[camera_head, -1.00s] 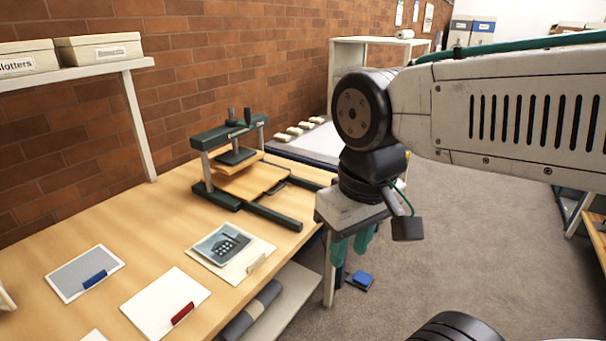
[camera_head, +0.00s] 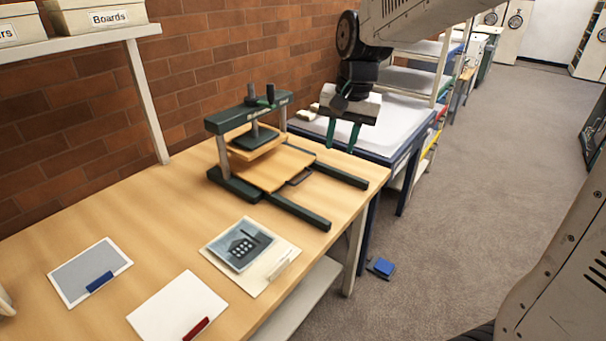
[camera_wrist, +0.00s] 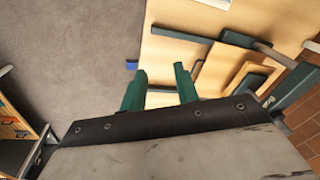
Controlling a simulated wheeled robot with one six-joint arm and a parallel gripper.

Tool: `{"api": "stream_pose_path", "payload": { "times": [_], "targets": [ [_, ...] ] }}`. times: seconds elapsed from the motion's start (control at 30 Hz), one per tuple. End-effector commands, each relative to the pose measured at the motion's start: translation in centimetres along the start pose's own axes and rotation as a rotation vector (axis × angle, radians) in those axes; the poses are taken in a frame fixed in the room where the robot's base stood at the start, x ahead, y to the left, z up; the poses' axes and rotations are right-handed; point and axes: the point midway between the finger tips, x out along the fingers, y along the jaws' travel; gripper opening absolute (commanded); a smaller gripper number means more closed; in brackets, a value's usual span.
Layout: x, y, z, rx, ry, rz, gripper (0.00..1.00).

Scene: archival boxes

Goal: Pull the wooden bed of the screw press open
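The screw press stands on the wooden table, with a dark green frame (camera_head: 235,117), a spindle and two floor rails (camera_head: 300,212). Its wooden bed (camera_head: 270,170) lies between the rails and juts out in front of the raised pressing plate. A dark handle (camera_head: 300,177) sits at the bed's front edge. My gripper (camera_head: 343,141) points down, above and beyond the far rail, apart from the handle. Its two green fingers are spread with nothing between them. In the wrist view the open fingers (camera_wrist: 158,82) show beside the bed (camera_wrist: 218,68), on its left.
A print on a board (camera_head: 240,250) and cards with blue and red clips lie on the near tabletop (camera_head: 110,225). A shelf with boxes (camera_head: 95,17) is at upper left. A white-topped, blue-framed table (camera_head: 395,125) stands behind. Open floor (camera_head: 440,215) is at right.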

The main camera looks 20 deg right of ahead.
Motion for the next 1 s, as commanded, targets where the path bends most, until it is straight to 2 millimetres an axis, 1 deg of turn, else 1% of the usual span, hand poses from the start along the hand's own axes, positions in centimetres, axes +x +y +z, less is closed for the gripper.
{"api": "stream_pose_path", "payload": {
  "times": [0.03, 0.07, 0.1, 0.17, 0.2, 0.27, 0.3, 0.4, 0.5, 0.6, 0.77, 1.0],
  "targets": [
    [1.8, -1.2, -2.2, 0.046, -0.008, -0.002, 0.31],
    [2.7, -1.9, -3.4, 0.075, -0.009, -0.005, 0.31],
    [4.1, -2.8, -5.0, 0.115, -0.009, -0.01, 0.31],
    [6.2, -4.0, -7.3, 0.172, -0.01, -0.017, 0.31],
    [7.7, -4.7, -8.7, 0.21, -0.011, -0.02, 0.31],
    [9.9, -5.7, -10.6, 0.264, -0.012, -0.026, 0.31],
    [11.3, -6.3, -11.7, 0.297, -0.012, -0.03, 0.31],
    [14.5, -7.4, -13.9, 0.366, -0.013, -0.036, 0.31],
    [16.7, -8.1, -15.3, 0.413, -0.013, -0.041, 0.31],
    [18.0, -8.4, -16.0, 0.44, -0.012, -0.045, 0.31],
    [19.7, -8.6, -16.2, 0.451, -0.014, -0.045, 0.31],
    [23.6, -8.8, -16.1, 0.45, -0.015, -0.044, 0.31]
  ]
}}
